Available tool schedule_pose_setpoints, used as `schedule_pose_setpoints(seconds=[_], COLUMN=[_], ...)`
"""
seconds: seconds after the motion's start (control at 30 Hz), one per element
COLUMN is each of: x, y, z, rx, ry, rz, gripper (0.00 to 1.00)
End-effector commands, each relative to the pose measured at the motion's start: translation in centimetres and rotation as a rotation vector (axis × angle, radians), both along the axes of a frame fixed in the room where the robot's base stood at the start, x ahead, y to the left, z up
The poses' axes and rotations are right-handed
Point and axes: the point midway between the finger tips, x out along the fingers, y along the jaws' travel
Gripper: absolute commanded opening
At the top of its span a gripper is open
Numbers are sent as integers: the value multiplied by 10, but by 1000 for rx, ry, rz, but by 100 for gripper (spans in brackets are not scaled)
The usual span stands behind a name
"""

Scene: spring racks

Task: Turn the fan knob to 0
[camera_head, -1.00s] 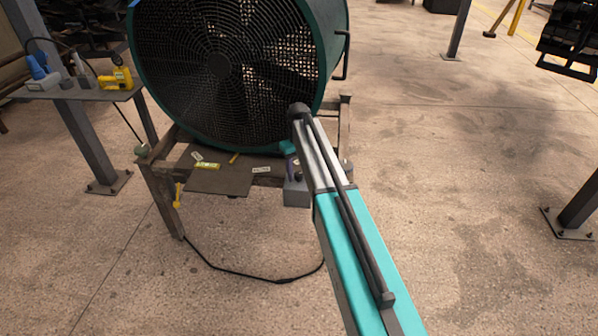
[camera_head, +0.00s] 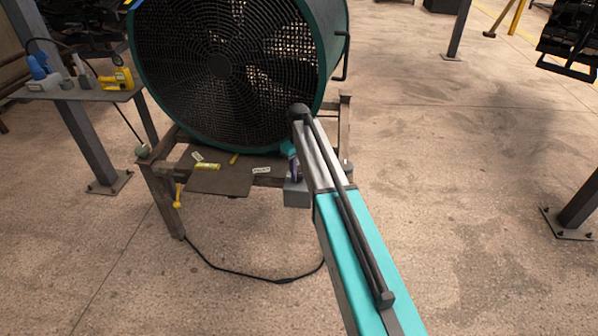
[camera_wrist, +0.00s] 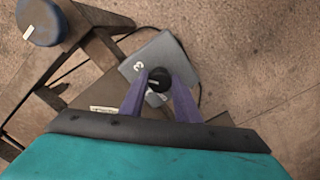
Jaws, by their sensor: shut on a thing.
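The fan knob (camera_wrist: 159,79) is a small black round knob with a pale pointer line, on a grey control box (camera_wrist: 140,67). In the wrist view, my gripper (camera_wrist: 159,88) has its two purple fingers shut on the knob, one on each side. A white "3" shows on the box face left of the knob; the other markings are hidden or too small to read. In the head view, the grey box (camera_head: 296,194) hangs at the front right of the fan's stand, and my arm hides most of the gripper. The large green-rimmed fan (camera_head: 222,66) stands behind it.
A wooden stand (camera_head: 165,190) bears the fan, with a dark board and small labelled items in front. A black cable (camera_head: 250,274) loops on the floor below. A side table (camera_head: 80,94) with tools stands at left.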

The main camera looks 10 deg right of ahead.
Motion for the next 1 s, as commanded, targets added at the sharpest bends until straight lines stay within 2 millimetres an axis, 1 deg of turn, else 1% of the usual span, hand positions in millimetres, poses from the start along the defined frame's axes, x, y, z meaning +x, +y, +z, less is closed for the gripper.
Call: schedule_pose_setpoints(seconds=[0.27,1.0], x=[1,2], y=[-1,0], z=[2,2], rx=[-2,-1], ry=[-2,-5], rz=[213,886], gripper=[7,7])
